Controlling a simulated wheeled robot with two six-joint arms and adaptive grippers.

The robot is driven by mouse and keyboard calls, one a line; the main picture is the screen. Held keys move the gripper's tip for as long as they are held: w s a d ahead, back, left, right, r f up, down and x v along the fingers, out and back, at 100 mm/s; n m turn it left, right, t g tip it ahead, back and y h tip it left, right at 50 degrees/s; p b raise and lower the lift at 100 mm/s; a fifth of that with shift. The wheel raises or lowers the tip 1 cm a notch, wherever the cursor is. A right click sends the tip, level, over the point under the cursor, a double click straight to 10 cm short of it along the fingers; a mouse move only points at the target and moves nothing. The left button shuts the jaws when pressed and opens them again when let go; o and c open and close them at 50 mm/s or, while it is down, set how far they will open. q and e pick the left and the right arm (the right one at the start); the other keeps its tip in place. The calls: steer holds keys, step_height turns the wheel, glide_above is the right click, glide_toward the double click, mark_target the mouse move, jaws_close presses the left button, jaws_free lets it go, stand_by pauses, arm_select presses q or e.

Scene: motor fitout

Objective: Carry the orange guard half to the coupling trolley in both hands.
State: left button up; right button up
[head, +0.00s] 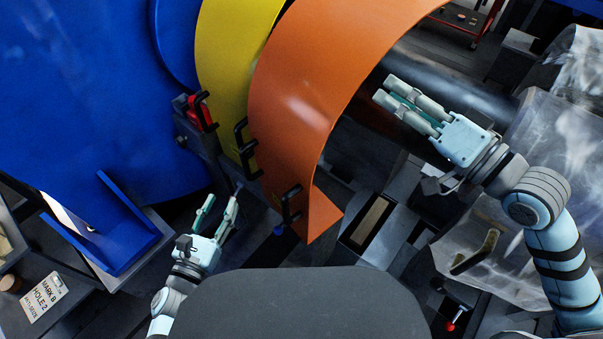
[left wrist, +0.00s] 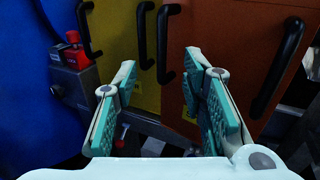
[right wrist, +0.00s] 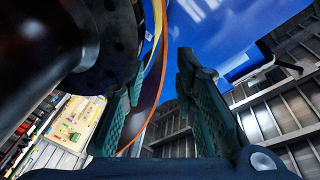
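The orange guard half (head: 305,90) is a large curved sheet standing upright in the middle of the head view. It has a black handle (head: 290,205) near its lower edge; this handle also shows in the left wrist view (left wrist: 278,65). My left gripper (head: 221,200) is open and empty, below and left of the guard, facing the handles but apart from them. My right gripper (head: 384,88) is open, right of the guard. In the right wrist view a thin orange edge (right wrist: 151,95) shows beyond the fingers; I cannot tell whether they touch it. I cannot identify the coupling trolley.
A yellow curved guard (head: 225,60) stands against the orange one's left side. A big blue housing (head: 80,100) fills the left. A dark shaft (head: 455,85) passes behind my right gripper. Clear plastic sheeting (head: 550,150) lies at right. A red cart (head: 470,18) stands at the back.

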mark_target(333, 55)
arm_select(q)
steer(key=shift+s+d+r, duration=0.1)
steer(key=shift+d, duration=0.05)
arm_select(e)
steer(key=shift+s+r, duration=0.1)
steer(key=shift+r, duration=0.1)
steer(key=shift+a, duration=0.1)
